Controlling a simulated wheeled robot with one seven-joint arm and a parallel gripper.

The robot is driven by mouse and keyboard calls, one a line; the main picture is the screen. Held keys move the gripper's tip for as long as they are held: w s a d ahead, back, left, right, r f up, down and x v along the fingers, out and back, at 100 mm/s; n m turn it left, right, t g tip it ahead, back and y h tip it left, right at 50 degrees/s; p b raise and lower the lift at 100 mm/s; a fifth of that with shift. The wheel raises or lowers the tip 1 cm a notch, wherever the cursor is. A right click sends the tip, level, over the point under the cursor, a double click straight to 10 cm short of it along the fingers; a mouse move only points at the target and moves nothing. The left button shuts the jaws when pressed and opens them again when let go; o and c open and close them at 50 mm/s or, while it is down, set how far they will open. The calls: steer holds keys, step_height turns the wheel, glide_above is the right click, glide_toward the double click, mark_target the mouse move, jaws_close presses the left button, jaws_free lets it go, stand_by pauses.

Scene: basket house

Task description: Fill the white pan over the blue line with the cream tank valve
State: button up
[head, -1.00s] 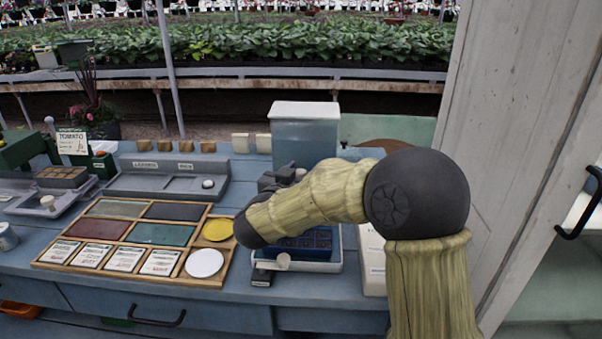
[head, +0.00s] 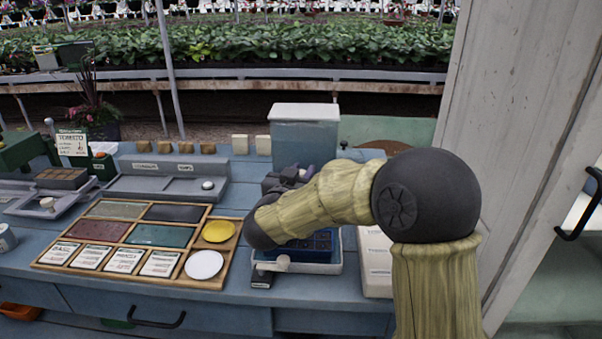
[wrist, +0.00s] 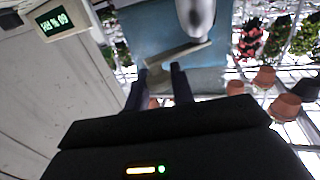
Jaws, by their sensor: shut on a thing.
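The blue-grey tank (head: 305,138) with a pale lid stands at the back of the bench. The white pan (head: 332,268) sits in front of it, holding a dark blue cell tray (head: 310,246); my arm covers part of both. The blue line and any water level cannot be made out. My gripper (head: 288,178) is at the tank's lower front, partly hidden by my arm. In the wrist view, the cream valve (wrist: 186,54) shows as a bar at the fingertips of my gripper (wrist: 166,68), which is shut on it, beside a rounded pale fitting (wrist: 197,14).
A wooden tray (head: 130,277) with coloured panels, cards, a yellow disc and a white disc lies left of the pan. A white box (head: 375,262) stands right of it. A dark block (head: 262,278) with a cream knob is at the pan's front left corner.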

steer(key=shift+w+d+f+n+y+b, duration=0.15)
steer(key=shift+w+n+y+b, duration=0.5)
steer(key=shift+n+y, duration=0.9)
steer(key=shift+w+d+r+n+y+b, duration=0.1)
steer(key=shift+w+d+n+y+b, duration=0.5)
steer(key=shift+y, duration=1.5)
steer(key=shift+w+a+f+n+y+b, duration=0.1)
steer(key=shift+w+n+y+b, duration=0.15)
steer(key=shift+n+y+b, duration=1.05)
steer(key=shift+n+y+p, duration=0.3)
steer(key=shift+n+y, duration=0.05)
steer(key=shift+y, duration=0.5)
steer(key=o, duration=0.9)
steer(key=shift+w, duration=0.1)
steer(key=shift+o, duration=0.2)
